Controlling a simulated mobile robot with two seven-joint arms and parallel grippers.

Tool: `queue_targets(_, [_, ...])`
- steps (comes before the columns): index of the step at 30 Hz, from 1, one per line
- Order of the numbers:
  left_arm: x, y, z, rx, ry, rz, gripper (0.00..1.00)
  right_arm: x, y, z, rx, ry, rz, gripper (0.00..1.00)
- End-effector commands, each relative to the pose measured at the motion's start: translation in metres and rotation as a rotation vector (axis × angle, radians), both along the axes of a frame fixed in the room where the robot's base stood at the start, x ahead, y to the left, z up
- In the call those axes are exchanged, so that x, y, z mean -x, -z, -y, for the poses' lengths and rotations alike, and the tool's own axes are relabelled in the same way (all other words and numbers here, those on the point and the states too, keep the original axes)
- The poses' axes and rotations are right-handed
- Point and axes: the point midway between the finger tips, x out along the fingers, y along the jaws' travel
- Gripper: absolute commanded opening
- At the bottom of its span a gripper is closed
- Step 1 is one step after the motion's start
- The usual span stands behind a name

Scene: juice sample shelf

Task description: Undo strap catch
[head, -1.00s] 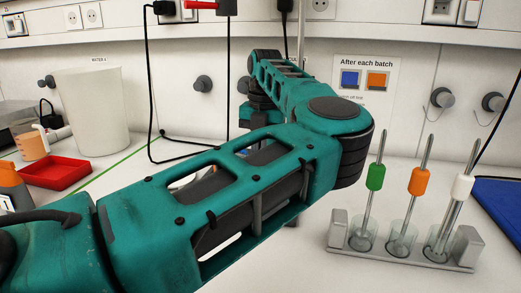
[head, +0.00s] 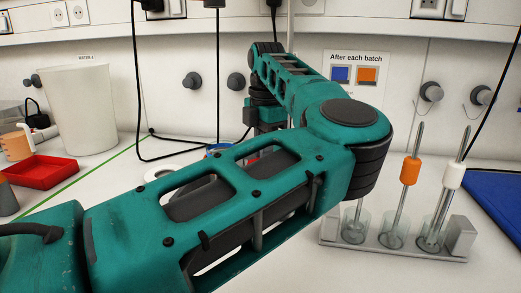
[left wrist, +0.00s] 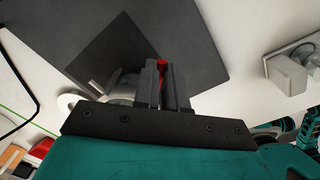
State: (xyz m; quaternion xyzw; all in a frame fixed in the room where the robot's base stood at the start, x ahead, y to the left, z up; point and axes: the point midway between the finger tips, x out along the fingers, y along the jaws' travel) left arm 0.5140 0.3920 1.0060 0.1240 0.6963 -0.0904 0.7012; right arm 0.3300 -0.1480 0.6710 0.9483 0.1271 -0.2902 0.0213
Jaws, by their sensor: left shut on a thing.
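My left arm comes in from the left and fills the middle of the head view. Its gripper is hidden behind the arm there. In the left wrist view my left gripper (left wrist: 166,74) is shut on a small red piece (left wrist: 161,66), mostly covered by the fingers. I cannot tell whether this is the strap catch. Beyond the fingers is a large dark grey flat surface (left wrist: 202,48) with a darker patch. No strap is clearly visible. My right gripper is not in view.
A stand (head: 345,249) on the right holds glass beakers and rods with orange (head: 411,172) and white (head: 454,175) grips. A blue mat (head: 497,200) lies at far right. A red tray (head: 42,172) and a white bin (head: 80,110) are left.

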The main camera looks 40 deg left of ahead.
Motion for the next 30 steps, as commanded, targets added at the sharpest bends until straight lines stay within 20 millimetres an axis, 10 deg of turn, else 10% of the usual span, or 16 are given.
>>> queue_targets(29, [0.0042, -0.0011, 0.0099, -0.001, 0.24, 0.002, 0.0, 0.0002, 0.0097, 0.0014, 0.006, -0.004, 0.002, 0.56])
queue_targets(30, [0.0042, -0.0011, 0.0099, -0.001, 0.24, 0.002, 0.12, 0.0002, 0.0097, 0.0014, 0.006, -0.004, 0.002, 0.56])
